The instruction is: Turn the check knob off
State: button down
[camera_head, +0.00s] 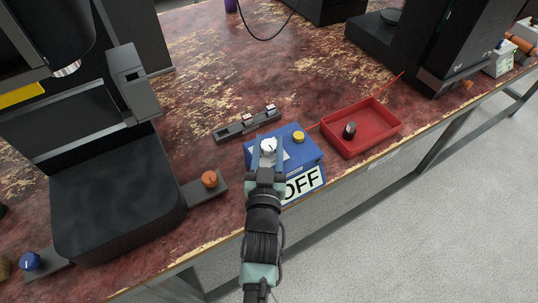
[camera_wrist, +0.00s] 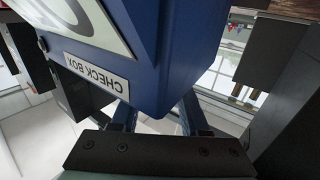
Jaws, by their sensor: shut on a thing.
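The blue check box (camera_head: 313,152) sits near the table's front edge, with a large "OFF" sign (camera_head: 305,184) on its front. A pale round knob (camera_head: 268,145) with a dark mark is on top of the box at its left, and a yellow button (camera_head: 298,136) is at its right. My gripper (camera_head: 266,150) reaches in from the front and its fingers are shut on the pale knob. In the wrist view the box (camera_wrist: 185,45) fills the upper middle, with its "CHECK BOX" label (camera_wrist: 97,75) upside down. The knob and fingertips are hidden there behind the box.
A red tray (camera_head: 378,138) holding a dark knob-like part (camera_head: 349,130) stands close right of the box. A dark rail (camera_head: 245,124) lies behind it. An orange knob (camera_head: 209,179) on a grey bracket and a black machine (camera_head: 115,195) stand left.

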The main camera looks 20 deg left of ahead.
jog(key=shift+s+a+b, duration=0.1)
jog(key=shift+a+b, duration=0.05)
jog(key=shift+b, duration=0.7)
jog(key=shift+c, duration=2.1)
grip_release()
jog(key=p+v, duration=0.1)
jog(key=v, duration=1.2)
jog(key=shift+p, duration=0.4)
